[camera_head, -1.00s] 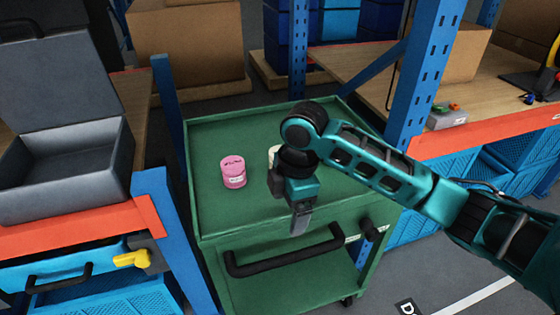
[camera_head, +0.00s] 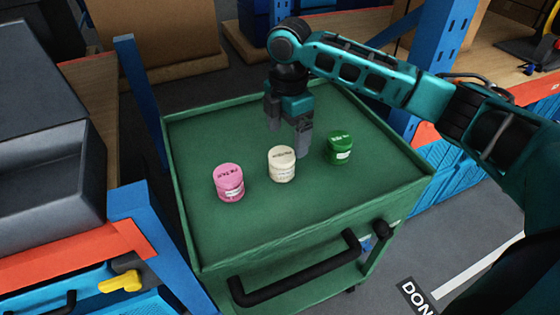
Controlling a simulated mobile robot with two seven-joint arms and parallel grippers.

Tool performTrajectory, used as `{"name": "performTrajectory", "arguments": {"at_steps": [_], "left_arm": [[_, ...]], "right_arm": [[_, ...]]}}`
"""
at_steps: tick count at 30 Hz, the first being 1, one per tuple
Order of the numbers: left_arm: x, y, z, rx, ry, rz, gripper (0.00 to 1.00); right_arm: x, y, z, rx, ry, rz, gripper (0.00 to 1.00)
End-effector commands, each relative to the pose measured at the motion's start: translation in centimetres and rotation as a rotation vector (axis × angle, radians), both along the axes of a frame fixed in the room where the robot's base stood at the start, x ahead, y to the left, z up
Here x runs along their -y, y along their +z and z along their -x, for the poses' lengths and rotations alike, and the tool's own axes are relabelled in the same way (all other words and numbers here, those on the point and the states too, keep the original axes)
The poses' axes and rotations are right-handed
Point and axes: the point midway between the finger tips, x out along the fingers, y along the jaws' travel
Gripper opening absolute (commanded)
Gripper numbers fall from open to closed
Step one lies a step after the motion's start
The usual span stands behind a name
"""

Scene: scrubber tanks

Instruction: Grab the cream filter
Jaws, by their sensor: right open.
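The cream filter (camera_head: 282,165) is a short round canister with dark lettering, standing upright on the green cart top (camera_head: 300,220). A pink filter (camera_head: 229,182) stands to its left and a green filter (camera_head: 339,148) to its right. My right gripper (camera_head: 288,140) points down over the cart, open and empty. Its fingers show just behind and above the cream filter in the picture. I cannot tell the exact gap between the finger and the cream filter. My left gripper is out of view.
The cart has a raised rim and a black handle (camera_head: 295,275) at the front. A blue rack post (camera_head: 150,235) stands close on the left, by a grey open bin (camera_head: 50,170). Another blue post (camera_head: 440,45) stands at the right. The cart's front half is clear.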

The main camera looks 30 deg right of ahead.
Motion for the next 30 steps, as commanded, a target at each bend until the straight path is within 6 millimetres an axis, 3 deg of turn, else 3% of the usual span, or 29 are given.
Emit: {"name": "performTrajectory", "arguments": {"at_steps": [3,11,19,28,30], "left_arm": [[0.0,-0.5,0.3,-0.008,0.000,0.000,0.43],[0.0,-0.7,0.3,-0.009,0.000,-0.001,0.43],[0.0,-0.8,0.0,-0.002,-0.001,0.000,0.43],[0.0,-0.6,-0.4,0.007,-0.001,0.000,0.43],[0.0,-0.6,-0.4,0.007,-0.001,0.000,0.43]], "right_arm": [[-0.1,-2.1,0.0,-0.001,0.000,-0.001,0.92],[-0.3,-4.2,0.1,0.000,0.001,-0.001,0.92],[-0.9,-8.0,0.2,0.000,0.001,-0.001,0.92],[-0.9,-8.6,0.2,0.002,0.001,0.000,0.92],[-0.9,-8.6,0.2,0.002,0.001,0.000,0.87]]}}
